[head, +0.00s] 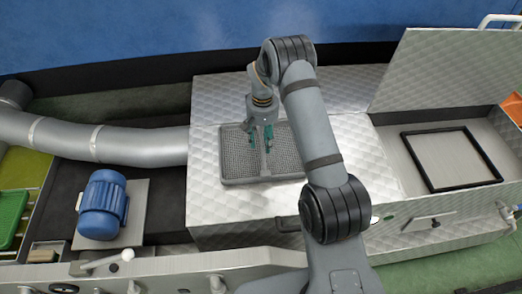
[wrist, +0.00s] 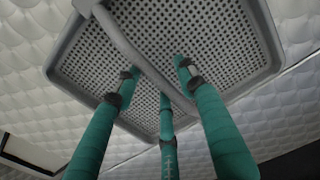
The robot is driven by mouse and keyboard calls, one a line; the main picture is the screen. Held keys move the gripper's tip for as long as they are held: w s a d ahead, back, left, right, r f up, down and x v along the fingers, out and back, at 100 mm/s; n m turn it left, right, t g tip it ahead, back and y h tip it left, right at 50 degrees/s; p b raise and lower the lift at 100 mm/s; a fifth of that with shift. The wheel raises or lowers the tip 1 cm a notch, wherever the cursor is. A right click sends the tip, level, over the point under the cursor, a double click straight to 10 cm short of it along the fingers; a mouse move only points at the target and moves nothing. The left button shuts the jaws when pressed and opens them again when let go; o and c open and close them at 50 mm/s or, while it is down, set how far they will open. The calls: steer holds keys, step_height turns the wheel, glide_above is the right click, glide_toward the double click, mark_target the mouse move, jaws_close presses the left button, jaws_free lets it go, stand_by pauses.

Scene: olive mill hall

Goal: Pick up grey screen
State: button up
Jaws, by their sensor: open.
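The grey screen (head: 238,172) is a shallow perforated tray with a raised rim and a bar handle across it. It lies flat on the quilted metal top, left of my arm. In the wrist view the screen (wrist: 220,50) fills the upper middle, with its handle (wrist: 135,52) running diagonally. My gripper (head: 262,143) is over the screen, its teal fingers pointing down. In the wrist view my gripper (wrist: 160,85) has its three fingers spread and open, with the handle passing between them. Whether any finger touches the handle or mesh I cannot tell.
A blue motor (head: 102,205) stands left of the metal top (head: 225,215), and a thick grey pipe (head: 110,145) runs behind it. To the right is a recessed bay with a black square frame (head: 452,158), below a raised lid (head: 445,75). The metal around the screen is clear.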

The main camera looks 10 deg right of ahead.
steer(key=shift+c, duration=0.9)
steer(key=c, duration=0.7)
jaws_close()
